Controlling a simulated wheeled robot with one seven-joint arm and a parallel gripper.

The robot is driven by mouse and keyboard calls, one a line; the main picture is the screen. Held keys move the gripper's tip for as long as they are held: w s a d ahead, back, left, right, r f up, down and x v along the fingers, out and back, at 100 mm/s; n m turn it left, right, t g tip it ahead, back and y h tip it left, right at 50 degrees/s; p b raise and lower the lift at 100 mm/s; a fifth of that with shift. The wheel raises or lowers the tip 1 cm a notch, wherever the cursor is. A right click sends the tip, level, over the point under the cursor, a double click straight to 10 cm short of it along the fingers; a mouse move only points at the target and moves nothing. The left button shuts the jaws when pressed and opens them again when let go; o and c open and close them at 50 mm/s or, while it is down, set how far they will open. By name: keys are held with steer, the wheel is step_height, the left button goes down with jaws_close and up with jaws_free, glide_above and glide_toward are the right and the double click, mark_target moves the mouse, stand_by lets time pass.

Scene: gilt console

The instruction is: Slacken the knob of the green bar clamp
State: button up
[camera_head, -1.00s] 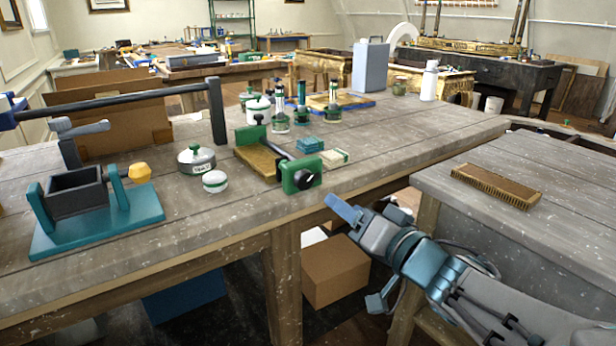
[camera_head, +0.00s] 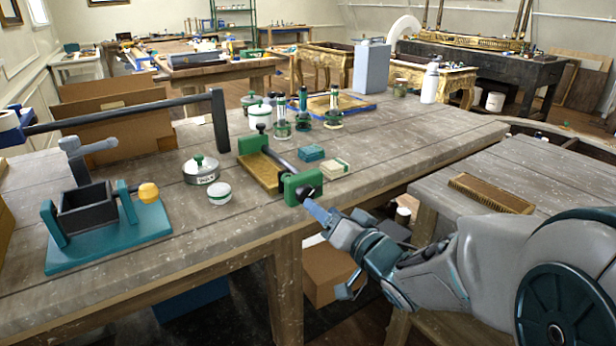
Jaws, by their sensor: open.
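The green bar clamp (camera_head: 292,186) lies on the near edge of the wooden bench, with its dark bar running back to a second green jaw (camera_head: 250,144). A tan wooden piece (camera_head: 258,172) lies beside the bar, between the jaws. The black knob (camera_head: 306,193) is on the clamp's near face, partly covered by my upper finger. My gripper (camera_head: 327,248) is open, in front of the bench edge. Its upper blue finger overlaps the knob in the picture; I cannot tell if they touch. Its lower finger is well below the bench top.
The bench (camera_head: 420,140) has a teal vise stand (camera_head: 110,235) at left and a lidded tin (camera_head: 201,170) and white jar (camera_head: 219,193) left of the clamp. A second table (camera_head: 460,230) with a brush (camera_head: 492,193) is at right.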

mark_target(305, 195)
steer(key=w+a+p, duration=0.1)
steer(key=p, duration=0.1)
steer(key=shift+r+p, duration=0.15)
steer(key=shift+p, duration=0.25)
steer(key=shift+f+b+x, duration=0.15)
steer(key=shift+x, duration=1.25)
steer(key=shift+f+b+x, duration=0.1)
steer(key=shift+b+x, duration=0.05)
steer(key=shift+x, duration=1.25)
steer(key=shift+c, duration=0.3)
steer(key=c, duration=0.9)
